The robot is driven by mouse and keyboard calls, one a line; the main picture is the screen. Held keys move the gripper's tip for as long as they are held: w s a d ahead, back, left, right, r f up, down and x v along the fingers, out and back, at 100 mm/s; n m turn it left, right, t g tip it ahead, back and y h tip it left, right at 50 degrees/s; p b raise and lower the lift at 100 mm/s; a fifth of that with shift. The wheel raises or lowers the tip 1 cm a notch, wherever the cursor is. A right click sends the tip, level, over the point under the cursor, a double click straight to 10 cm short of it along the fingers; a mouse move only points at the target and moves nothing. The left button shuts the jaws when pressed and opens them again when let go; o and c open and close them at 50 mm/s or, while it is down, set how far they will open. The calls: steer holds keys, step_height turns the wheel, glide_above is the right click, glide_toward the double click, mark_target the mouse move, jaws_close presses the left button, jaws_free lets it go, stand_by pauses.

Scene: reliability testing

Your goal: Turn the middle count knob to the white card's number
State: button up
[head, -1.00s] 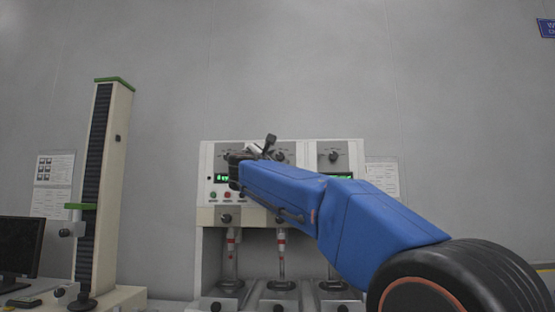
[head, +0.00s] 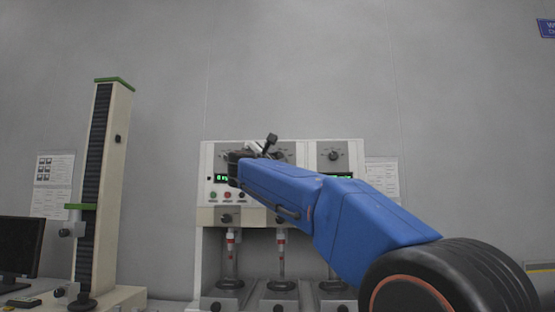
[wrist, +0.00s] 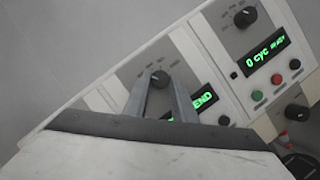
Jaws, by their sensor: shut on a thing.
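In the wrist view, my gripper (wrist: 160,84) has its two fingers on either side of a black count knob (wrist: 159,77) and is shut on it. I cannot make out a white card with a readable number.
The neighbouring panel in the wrist view has another knob (wrist: 246,17), a display (wrist: 267,58) reading "0 cyc", and green and red buttons. In the head view, the right knob (head: 333,156) is uncovered. A tall test column (head: 101,190) and a monitor (head: 20,245) stand at the left.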

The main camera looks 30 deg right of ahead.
steer(key=m+g, duration=0.1)
steer(key=m, duration=0.3)
steer(key=shift+w+a+r+m+g, duration=0.1)
steer(key=shift+a+m+g, duration=0.05)
steer(key=shift+m+g, duration=0.2)
steer(key=m, duration=0.2)
steer(key=m+g, duration=0.1)
steer(key=m, duration=0.1)
steer(key=shift+r+g+y, duration=0.2)
steer(key=shift+g+y, duration=0.05)
steer(key=shift+y, duration=0.15)
steer(key=m+y, duration=0.1)
steer(key=m, duration=0.2)
steer(key=shift+r+g, duration=0.15)
steer(key=shift+g, duration=0.25)
steer(key=shift+r+m+y, duration=0.15)
steer(key=shift+m+y, duration=0.65)
steer(key=shift+m, duration=0.85)
steer(key=shift+c, duration=0.2)
steer(key=o, duration=1.1)
steer(key=shift+c, duration=0.2)
